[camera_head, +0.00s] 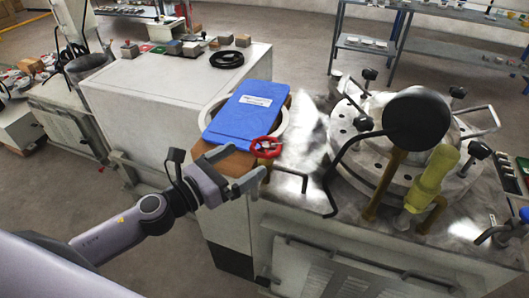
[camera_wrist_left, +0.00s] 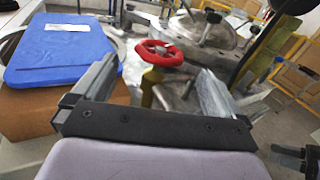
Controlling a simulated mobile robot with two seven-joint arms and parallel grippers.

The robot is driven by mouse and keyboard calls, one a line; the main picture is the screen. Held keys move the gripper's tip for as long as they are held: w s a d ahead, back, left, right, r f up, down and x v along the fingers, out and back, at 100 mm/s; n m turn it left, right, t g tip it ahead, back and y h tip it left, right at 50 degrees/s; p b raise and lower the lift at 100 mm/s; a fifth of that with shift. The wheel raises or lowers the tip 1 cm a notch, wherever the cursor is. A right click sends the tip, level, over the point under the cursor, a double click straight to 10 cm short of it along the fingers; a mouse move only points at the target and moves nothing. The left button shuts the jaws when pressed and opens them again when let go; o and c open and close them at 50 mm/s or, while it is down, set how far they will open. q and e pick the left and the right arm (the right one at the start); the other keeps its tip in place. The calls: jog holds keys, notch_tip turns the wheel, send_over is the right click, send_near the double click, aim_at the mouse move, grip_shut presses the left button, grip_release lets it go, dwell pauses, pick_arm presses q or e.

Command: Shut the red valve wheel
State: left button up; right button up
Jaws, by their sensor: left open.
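The red valve wheel (camera_head: 266,147) is a small ring at the near edge of the metal machine top, beside the blue board. In the left wrist view the red wheel (camera_wrist_left: 160,52) sits on a yellow-brown stem (camera_wrist_left: 151,84), beyond and between my finger ends. My left gripper (camera_head: 254,176) is open and empty, just in front of and below the wheel in the head view. Its two fingers also show in the left wrist view (camera_wrist_left: 155,85), spread wide. The fingers look apart from the wheel.
A blue board (camera_head: 240,113) lies on a brown box (camera_head: 229,160) left of the wheel. Bent metal handles (camera_head: 290,177) stick out from the machine's edge. A round flanged lid (camera_head: 345,112) with clamps and a black disc (camera_head: 417,119) stands at right. A white cabinet (camera_head: 150,90) is behind.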

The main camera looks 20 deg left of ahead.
aim_at(278, 139)
pick_arm(q)
jog(key=shift+w+d+r+m, duration=0.15)
jog(key=shift+w+m, duration=0.25)
jog(key=shift+m, duration=0.1)
jog(key=shift+p+x, duration=0.7)
jog(key=shift+x, duration=2.5)
jog(key=c, duration=1)
